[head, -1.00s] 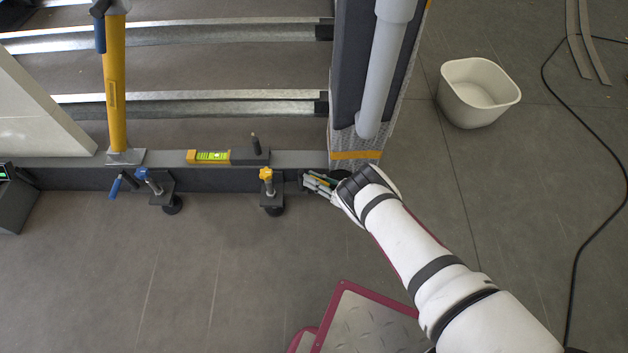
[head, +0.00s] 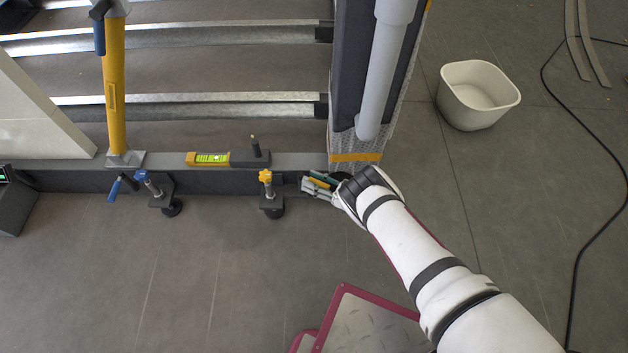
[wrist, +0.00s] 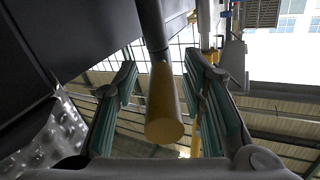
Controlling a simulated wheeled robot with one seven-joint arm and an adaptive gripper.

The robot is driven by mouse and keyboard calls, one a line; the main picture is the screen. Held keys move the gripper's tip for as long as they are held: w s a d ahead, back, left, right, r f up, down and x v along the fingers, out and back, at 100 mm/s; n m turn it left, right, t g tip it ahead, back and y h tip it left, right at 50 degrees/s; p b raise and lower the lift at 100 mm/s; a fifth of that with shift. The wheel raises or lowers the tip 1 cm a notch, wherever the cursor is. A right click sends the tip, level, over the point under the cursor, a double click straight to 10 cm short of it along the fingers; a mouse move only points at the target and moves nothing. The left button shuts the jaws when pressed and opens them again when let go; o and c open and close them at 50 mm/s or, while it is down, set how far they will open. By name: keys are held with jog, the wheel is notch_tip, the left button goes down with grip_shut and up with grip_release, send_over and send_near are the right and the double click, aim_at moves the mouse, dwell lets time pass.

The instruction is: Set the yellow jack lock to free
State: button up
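A yellow-ended dark rod (wrist: 164,118), which looks like a lock lever, points toward the camera in the wrist view. Its yellow end shows small in the head view (head: 319,182). My gripper (head: 316,186) is at the dark frame's front face, right of the yellow-knobbed jack. In the wrist view, the green-padded fingers of my gripper (wrist: 163,105) stand apart on either side of the rod, with gaps visible. The jack's yellow star knob (head: 265,176) tops a threaded post on a black bracket (head: 271,200). The lever's mount is hidden.
A blue-handled jack (head: 155,185) stands further left on the dark frame beam (head: 230,180). A yellow spirit level (head: 208,158) lies on top. A grey-padded post (head: 350,90) rises by my gripper. A white bin (head: 478,93) stands right.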

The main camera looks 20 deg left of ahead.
jog(key=d, duration=1.2)
jog(key=shift+s, duration=0.25)
